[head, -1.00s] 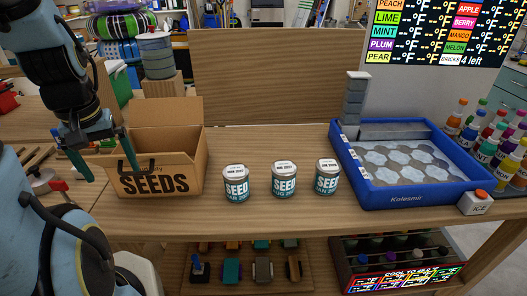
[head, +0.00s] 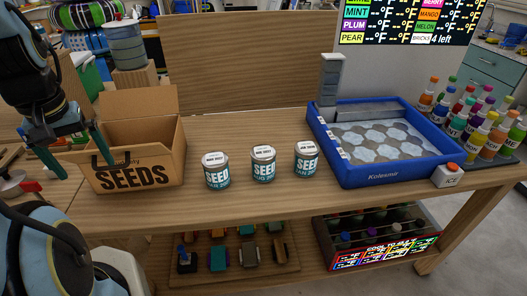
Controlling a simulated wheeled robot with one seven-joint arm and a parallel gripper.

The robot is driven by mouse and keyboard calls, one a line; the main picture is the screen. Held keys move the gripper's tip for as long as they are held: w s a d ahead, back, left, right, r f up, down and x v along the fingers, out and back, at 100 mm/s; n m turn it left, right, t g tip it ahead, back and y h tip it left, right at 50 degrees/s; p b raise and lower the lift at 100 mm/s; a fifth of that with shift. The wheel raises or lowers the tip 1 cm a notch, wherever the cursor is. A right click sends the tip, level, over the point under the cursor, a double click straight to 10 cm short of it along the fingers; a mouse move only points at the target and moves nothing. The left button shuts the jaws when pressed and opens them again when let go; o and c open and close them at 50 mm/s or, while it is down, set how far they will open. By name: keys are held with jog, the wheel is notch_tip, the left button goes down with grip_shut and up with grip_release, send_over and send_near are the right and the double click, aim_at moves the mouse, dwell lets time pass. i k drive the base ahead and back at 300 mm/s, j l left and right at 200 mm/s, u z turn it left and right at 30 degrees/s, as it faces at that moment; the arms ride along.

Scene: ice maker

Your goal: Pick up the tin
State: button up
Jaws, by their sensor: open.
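Three small white-and-teal seed tins stand upright in a row on the wooden table: a left tin (head: 217,171), a middle tin (head: 263,164) and a right tin (head: 306,159). My gripper (head: 82,164) is at the left, its two fingers spread apart with nothing between them. It hangs in front of the left part of the open cardboard seeds box (head: 150,170) as seen here, to the left of all the tins.
A blue ice tray machine (head: 408,172) with a button box (head: 448,175) stands right of the tins. Colourful bottles (head: 477,125) stand at the far right. A wooden board (head: 235,65) rises behind the table. A lower shelf holds small toys (head: 219,258) and a crate (head: 372,258).

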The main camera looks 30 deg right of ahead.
aim_at(262, 157)
jog(key=u, duration=0.45)
jog(key=k+l+u, duration=0.25)
jog(key=u, duration=0.25)
jog(key=k+l+u, duration=0.25)
jog(key=u, duration=0.2)
jog(key=k+l+u, duration=0.15)
jog(key=k, duration=0.5)
jog(key=k+l+u, duration=0.15)
jog(key=k, duration=0.5)
